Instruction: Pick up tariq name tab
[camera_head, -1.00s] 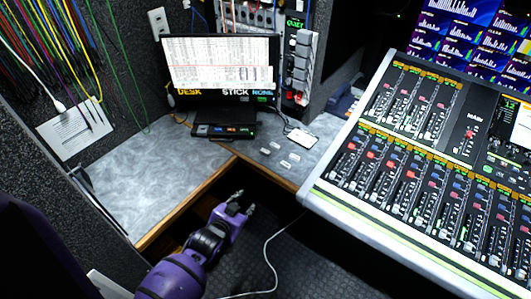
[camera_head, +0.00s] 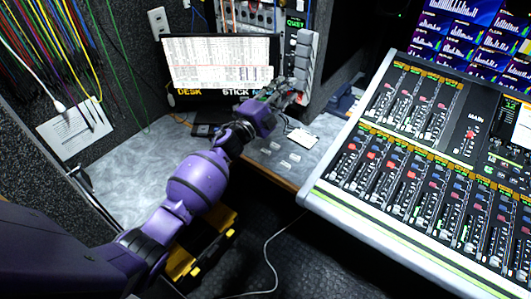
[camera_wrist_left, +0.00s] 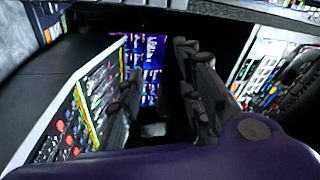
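Several small pale tabs (camera_head: 283,165) lie on the grey desk (camera_head: 130,180) near its front edge. The lettering on them is too small to read, so I cannot tell which is the tariq name tab. My left gripper (camera_head: 291,92) is above the desk, in front of the lower right corner of the monitor in the head view, beyond the tabs. In the left wrist view its two fingers (camera_wrist_left: 160,85) stand apart with nothing seen held between them. My right gripper is in neither view.
The monitor (camera_head: 220,62) stands at the back of the desk. A white card (camera_head: 301,138) lies right of the tabs. A large mixing console (camera_head: 410,170) fills the right side.

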